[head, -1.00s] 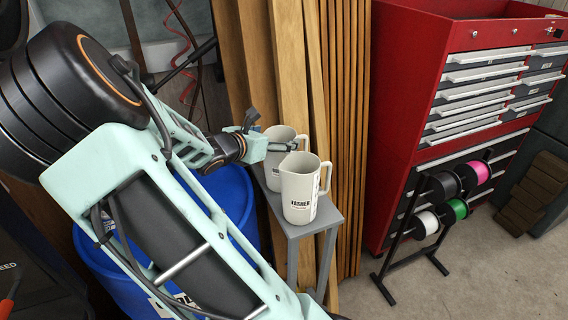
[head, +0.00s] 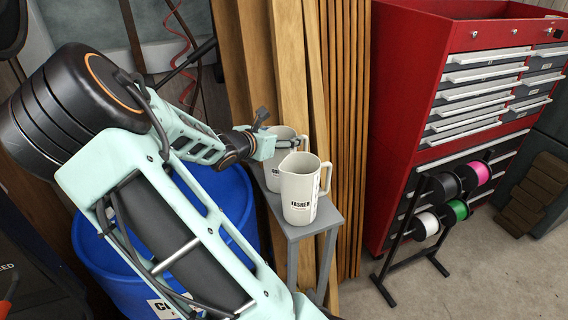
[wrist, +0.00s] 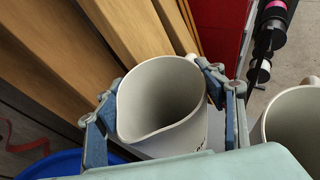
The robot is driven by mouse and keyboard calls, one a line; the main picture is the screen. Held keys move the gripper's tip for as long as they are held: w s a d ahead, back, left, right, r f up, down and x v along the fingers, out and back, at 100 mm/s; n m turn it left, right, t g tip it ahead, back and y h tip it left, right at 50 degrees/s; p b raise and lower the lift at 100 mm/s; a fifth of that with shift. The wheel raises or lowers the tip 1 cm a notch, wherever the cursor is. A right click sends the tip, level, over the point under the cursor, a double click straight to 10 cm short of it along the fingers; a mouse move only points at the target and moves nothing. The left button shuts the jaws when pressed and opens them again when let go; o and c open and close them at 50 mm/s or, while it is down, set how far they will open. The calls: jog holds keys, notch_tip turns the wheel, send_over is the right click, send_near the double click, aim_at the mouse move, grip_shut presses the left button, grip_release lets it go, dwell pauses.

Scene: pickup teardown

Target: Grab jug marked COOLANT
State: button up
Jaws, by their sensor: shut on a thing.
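Two pale cream jugs stand on a narrow grey stand (head: 310,228). The rear jug (head: 284,133) is partly hidden behind the front one; its label shows only a few letters, seemingly starting "COO". My gripper (head: 276,134) is at the top of this rear jug. In the wrist view its fingers (wrist: 160,84) are shut on the rear jug (wrist: 165,130), one on each side near the open rim. The front jug (head: 299,187) has a dark label reading something like "WASHER". It also shows at the right of the wrist view (wrist: 298,125), apart from the fingers.
Wooden planks (head: 318,80) lean right behind the stand. A blue barrel (head: 235,195) stands to its left, under my arm. A red tool chest (head: 405,120) and a spool rack (head: 408,245) are at right. Open floor (head: 470,285) lies in front right.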

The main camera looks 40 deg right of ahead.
jog(key=c, duration=0.3)
jog(key=shift+c, duration=0.2)
